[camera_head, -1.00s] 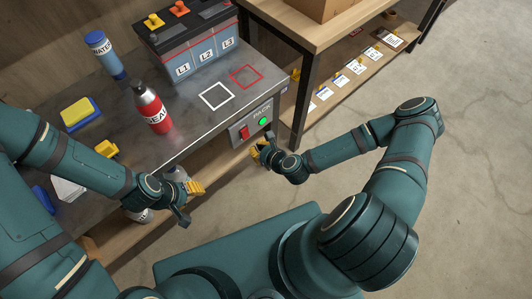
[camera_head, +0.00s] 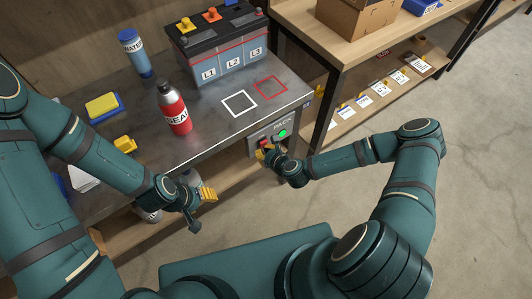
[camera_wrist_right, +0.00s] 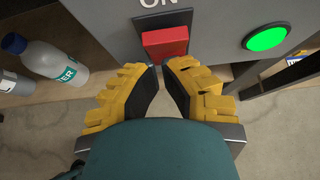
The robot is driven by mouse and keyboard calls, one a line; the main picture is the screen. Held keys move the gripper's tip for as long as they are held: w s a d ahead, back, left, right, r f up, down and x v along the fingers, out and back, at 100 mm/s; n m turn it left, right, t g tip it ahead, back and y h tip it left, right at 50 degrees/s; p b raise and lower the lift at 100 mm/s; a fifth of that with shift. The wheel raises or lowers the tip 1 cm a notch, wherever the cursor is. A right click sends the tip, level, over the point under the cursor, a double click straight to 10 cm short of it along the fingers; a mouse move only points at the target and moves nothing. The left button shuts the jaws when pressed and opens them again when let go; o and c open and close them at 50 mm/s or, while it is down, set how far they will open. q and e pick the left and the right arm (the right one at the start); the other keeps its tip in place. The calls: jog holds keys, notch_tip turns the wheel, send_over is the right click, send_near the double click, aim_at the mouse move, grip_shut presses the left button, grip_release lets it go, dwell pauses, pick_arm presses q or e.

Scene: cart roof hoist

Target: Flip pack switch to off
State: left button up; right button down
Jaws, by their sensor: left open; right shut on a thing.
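The red pack switch (camera_wrist_right: 165,43) is on a grey panel (camera_wrist_right: 215,25) at the bench front, under an "ON" label. The switch also shows in the head view (camera_head: 265,143), beside a lit green lamp (camera_head: 283,132), which the right wrist view shows too (camera_wrist_right: 265,38). My right gripper (camera_wrist_right: 162,68) is at the switch's lower edge, its yellow fingertips close together and shut on it; the exact contact is partly hidden. In the head view my right gripper (camera_head: 265,152) is just in front of the panel. My left gripper (camera_head: 207,194) is open and empty before the bench.
On the bench (camera_head: 210,125) stand a red bottle (camera_head: 173,110), a blue bottle (camera_head: 135,52) and a battery (camera_head: 220,45). A water bottle (camera_wrist_right: 52,60) lies low, left of the panel. A wooden table (camera_head: 310,35) stands right. Floor at right is clear.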

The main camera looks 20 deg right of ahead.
pick_arm(q)
jog(key=shift+r, duration=0.1)
pick_arm(e)
jog(key=shift+r, duration=0.15)
jog(key=shift+r+p, duration=0.65)
jog(key=shift+r, duration=0.15)
pick_arm(q)
jog(key=shift+r, duration=0.55)
jog(key=shift+s, duration=0.15)
